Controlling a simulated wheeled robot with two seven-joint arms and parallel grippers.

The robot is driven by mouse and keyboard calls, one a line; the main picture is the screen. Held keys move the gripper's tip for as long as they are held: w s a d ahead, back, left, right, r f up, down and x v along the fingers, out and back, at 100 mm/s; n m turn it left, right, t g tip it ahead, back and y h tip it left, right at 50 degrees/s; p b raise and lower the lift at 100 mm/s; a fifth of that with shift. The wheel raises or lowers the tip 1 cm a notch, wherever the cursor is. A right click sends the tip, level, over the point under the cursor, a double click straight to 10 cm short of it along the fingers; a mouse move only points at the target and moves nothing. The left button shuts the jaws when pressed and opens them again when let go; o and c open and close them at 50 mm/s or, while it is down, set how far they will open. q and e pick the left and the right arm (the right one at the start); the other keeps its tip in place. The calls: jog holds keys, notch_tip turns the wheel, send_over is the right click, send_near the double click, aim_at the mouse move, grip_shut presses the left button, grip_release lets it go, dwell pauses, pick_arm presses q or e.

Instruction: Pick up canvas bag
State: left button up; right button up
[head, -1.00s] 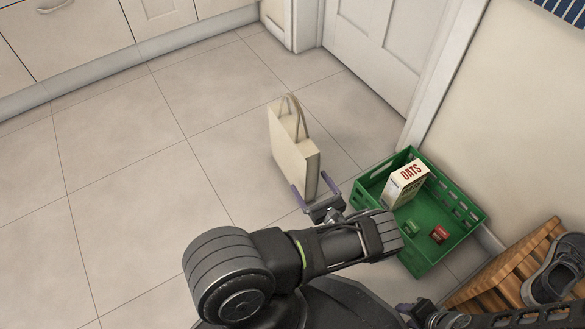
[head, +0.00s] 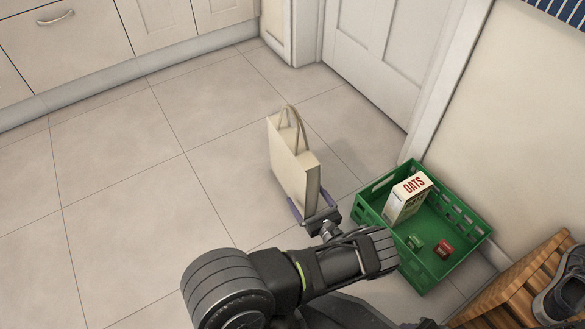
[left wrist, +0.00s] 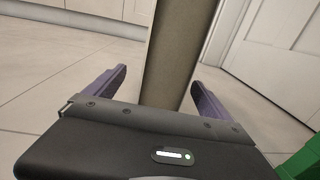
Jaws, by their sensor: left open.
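The cream canvas bag (head: 290,165) stands upright on the tiled floor in the middle of the head view, with its handles looped up on top. My left gripper (head: 307,202) is at the near, narrow end of the bag, low down, with its purple fingers apart. In the left wrist view the bag (left wrist: 178,55) rises between and beyond the two open fingers of the left gripper (left wrist: 160,88). Gaps show between the bag and each finger there. My right gripper does not show clearly in either view.
A green crate (head: 447,203) with an oats box (head: 408,200) and two small items stands just right of my left gripper. A wooden rack (head: 520,285) with a shoe is at the lower right. A white door and cabinets bound the back. The floor left is clear.

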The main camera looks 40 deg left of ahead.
pick_arm(q)
jog(key=b+x, duration=0.1)
jog(key=x, duration=0.4)
jog(key=shift+w+r, duration=0.1)
jog(key=shift+w, duration=0.05)
jog(key=shift+c, duration=0.3)
dwell(0.3)
jog(key=c, duration=1.7)
notch_tip(320, 180, up, 10)
jog(key=p, duration=0.5)
jog(key=shift+c, duration=0.2)
